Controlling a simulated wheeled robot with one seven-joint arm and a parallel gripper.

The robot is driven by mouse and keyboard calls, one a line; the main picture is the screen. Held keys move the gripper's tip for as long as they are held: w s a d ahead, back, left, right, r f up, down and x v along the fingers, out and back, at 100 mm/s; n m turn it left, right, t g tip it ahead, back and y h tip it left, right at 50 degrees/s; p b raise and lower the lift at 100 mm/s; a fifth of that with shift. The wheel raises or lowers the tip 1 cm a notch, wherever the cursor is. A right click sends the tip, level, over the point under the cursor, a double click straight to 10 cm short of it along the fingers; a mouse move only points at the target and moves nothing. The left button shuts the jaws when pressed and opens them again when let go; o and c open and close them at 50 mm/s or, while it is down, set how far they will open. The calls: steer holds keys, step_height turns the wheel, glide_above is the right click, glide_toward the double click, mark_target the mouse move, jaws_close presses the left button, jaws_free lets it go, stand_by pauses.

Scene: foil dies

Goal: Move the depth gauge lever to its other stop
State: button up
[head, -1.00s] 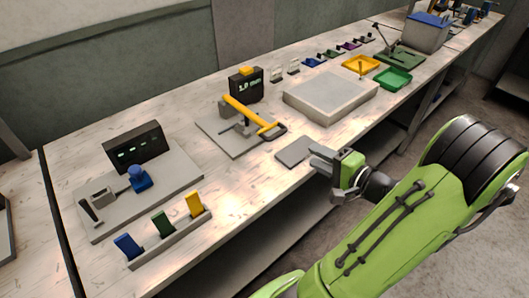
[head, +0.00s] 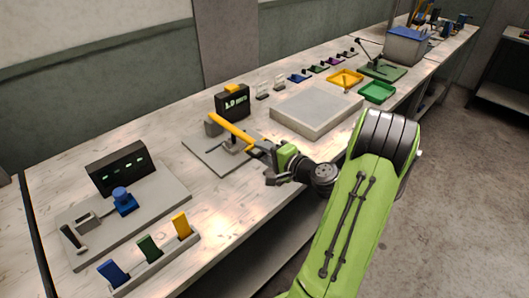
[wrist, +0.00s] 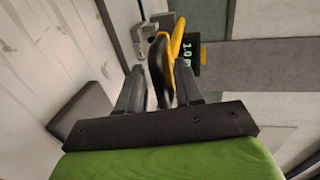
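The depth gauge has a yellow lever (head: 232,128) with a black end, set over a grey base plate (head: 200,156). The lever slopes down from the back left toward my gripper. A dark display (head: 237,101) behind it seems to read 1.0 mm; it also shows in the wrist view (wrist: 190,54). My gripper (head: 267,160) is at the lever's near end. In the wrist view my fingers (wrist: 160,82) stand apart on either side of the black handle (wrist: 157,66). Gaps show beside the handle, so the gripper looks open around it. Contact cannot be told.
A large grey block (head: 300,118) stands right of the gauge, with a yellow tray (head: 345,79) and a green tray (head: 377,93) beyond. A fixture with a blue knob (head: 123,200) and a rack of coloured tabs (head: 149,247) are at left. A dark pad (wrist: 82,108) lies near my gripper.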

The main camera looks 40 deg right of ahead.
jaws_close()
